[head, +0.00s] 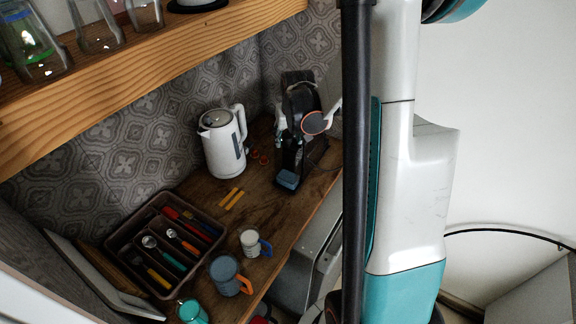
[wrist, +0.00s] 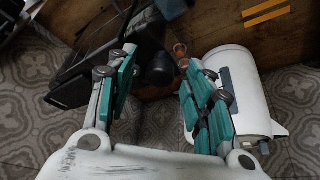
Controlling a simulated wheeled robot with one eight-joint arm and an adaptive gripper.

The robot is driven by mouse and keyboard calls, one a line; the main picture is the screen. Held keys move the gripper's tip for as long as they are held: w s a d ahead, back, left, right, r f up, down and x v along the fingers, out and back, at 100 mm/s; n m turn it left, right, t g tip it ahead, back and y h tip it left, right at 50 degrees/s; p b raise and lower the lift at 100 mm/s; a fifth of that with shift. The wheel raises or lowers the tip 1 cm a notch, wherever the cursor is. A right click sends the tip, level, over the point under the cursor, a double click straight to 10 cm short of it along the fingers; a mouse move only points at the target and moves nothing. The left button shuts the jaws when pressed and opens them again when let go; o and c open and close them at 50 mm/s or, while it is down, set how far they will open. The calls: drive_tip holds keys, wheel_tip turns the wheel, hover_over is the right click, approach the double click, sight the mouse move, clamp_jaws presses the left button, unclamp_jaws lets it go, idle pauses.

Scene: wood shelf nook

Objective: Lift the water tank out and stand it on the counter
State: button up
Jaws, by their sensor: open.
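The black coffee machine (head: 291,150) stands at the far end of the counter, with a blue piece (head: 288,180) at its front foot. In the wrist view the dark machine (wrist: 85,78) lies at the left. I cannot clearly make out the water tank; dark parts and my gripper overlap at the machine's top. My gripper (wrist: 159,62) is open and empty, its two teal-padded fingers spread. The left finger is close to the machine, and the right one overlaps the white kettle (wrist: 238,88). I cannot tell whether either touches.
The kettle (head: 222,143) stands left of the machine. Two yellow sticks (head: 232,199), a cutlery tray (head: 113,239) and several mugs (head: 226,276) occupy the nearer counter. A wooden shelf (head: 150,55) with glasses hangs above. Some bare counter (head: 262,200) lies before the machine.

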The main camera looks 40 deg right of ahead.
clamp_jaws()
drive_tip(key=shift+r, duration=0.15)
wheel_tip(320, 180, up, 28)
drive_tip(key=p, duration=0.3)
drive_tip(key=shift+f, duration=0.2)
idle(1.2)
drive_tip(key=shift+f, duration=0.1)
